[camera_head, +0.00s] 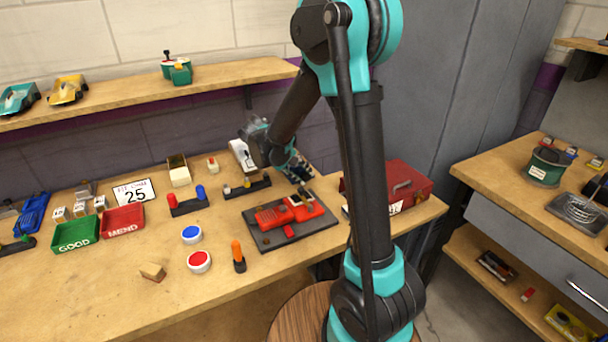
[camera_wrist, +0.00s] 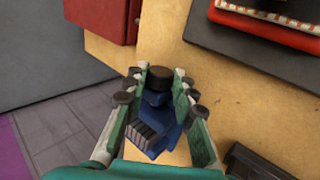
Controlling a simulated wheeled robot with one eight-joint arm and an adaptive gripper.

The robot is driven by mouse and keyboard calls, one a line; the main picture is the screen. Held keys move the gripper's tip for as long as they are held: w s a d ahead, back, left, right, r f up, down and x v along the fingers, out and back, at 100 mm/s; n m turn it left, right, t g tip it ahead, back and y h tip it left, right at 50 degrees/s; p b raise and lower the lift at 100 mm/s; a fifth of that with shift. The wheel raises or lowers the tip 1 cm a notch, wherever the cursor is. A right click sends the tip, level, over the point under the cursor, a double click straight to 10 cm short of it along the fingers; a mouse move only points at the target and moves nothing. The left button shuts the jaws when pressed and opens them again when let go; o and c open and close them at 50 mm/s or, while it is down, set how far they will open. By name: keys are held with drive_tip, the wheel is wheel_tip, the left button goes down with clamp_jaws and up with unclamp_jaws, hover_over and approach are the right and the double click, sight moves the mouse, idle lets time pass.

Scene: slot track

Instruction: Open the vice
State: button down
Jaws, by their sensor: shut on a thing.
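The vice shows in the wrist view as a small blue body (camera_wrist: 155,130) with ridged dark grey faces, near the bench edge. A round black knob (camera_wrist: 159,77) stands on its far end. My gripper (camera_wrist: 160,88) has its two fingers on either side of the knob and is shut on it. The fingers hide parts of the vice's sides. In the head view my gripper (camera_head: 290,163) is low at the back of the bench, and it mostly hides the vice there.
A red toolbox (camera_head: 398,185) stands close by on the right. A dark mat (camera_head: 318,228) with a red car (camera_head: 272,216) lies in front of my gripper. A dark rack (camera_head: 247,188) is to the left. Bare bench shows around the orange-handled tool (camera_head: 237,252).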

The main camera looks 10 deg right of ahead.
drive_tip(key=shift+a+h, duration=0.1)
drive_tip(key=shift+h, duration=0.5)
drive_tip(key=shift+f, duration=0.1)
drive_tip(key=c, duration=1.2)
unclamp_jaws()
drive_tip(key=shift+v, duration=4)
drive_tip(key=shift+s+a+f, duration=0.1)
drive_tip(key=shift+s, duration=0.05)
